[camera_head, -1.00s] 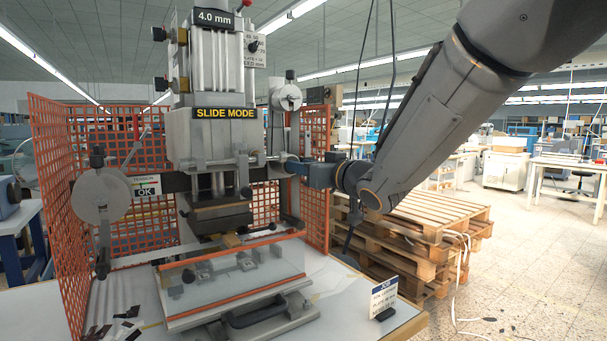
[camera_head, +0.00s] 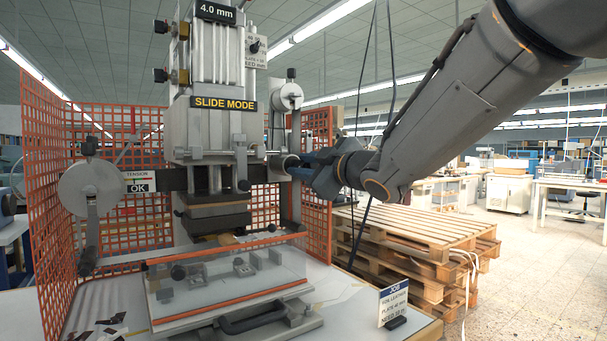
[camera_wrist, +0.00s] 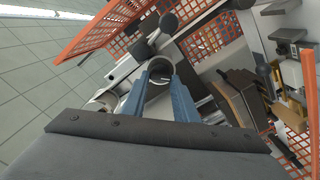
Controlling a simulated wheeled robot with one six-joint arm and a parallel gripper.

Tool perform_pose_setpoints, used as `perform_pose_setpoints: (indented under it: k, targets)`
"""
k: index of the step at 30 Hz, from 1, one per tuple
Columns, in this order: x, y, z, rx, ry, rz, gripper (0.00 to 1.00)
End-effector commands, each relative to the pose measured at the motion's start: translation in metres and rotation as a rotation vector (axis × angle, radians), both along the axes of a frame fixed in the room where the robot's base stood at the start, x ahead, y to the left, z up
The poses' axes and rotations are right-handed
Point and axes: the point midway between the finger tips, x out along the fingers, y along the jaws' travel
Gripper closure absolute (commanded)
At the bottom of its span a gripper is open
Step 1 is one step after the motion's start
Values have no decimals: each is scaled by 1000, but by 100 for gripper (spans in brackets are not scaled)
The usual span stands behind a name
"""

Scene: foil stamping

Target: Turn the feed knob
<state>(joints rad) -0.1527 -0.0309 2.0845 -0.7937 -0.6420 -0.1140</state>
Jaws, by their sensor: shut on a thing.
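The feed knob (camera_head: 279,165) is a grey round knob on the right end of the press's dark crossbar, and my gripper covers part of it. In the wrist view the knob (camera_wrist: 160,67) shows as a grey round end with a dark centre between the tips of my blue fingers. My gripper (camera_head: 292,163) reaches in from the right and is shut on the knob. It also shows in the wrist view (camera_wrist: 161,82) with one finger on each side of the knob.
An orange mesh guard (camera_head: 319,170) stands close behind and below my gripper. The stamping press (camera_head: 207,132), marked "SLIDE MODE", is to the left. A clear guard with orange edges (camera_head: 235,280) fronts its table. Wooden pallets (camera_head: 420,235) lie below my arm.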

Motion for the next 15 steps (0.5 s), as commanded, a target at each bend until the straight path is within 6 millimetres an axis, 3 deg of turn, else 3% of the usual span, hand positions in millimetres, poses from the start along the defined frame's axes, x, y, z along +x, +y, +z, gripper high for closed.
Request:
perform_pose_setpoints:
  k: [15]
  targets:
    - [-1, 1, 0, -65, -44, 1, 96]
